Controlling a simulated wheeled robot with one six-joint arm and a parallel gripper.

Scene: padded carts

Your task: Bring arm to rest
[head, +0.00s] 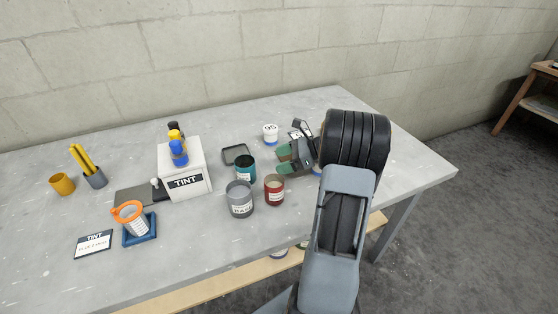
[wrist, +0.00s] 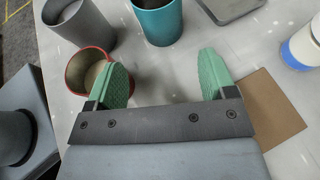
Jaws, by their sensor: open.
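My gripper (head: 286,158) hangs over the right part of the grey table (head: 330,100), with my arm reaching in from the front right. In the wrist view its two green fingers (wrist: 163,78) stand wide apart with nothing between them. The left finger overlaps the rim of a red can (wrist: 78,78) in that view; I cannot tell whether they touch. In the head view the red can (head: 274,190) stands just in front of the fingers.
A grey can (head: 240,203) and a teal can (head: 245,169) stand left of my gripper. A white tub (head: 270,134) is behind. A brown square (wrist: 272,108) lies beside the right finger.

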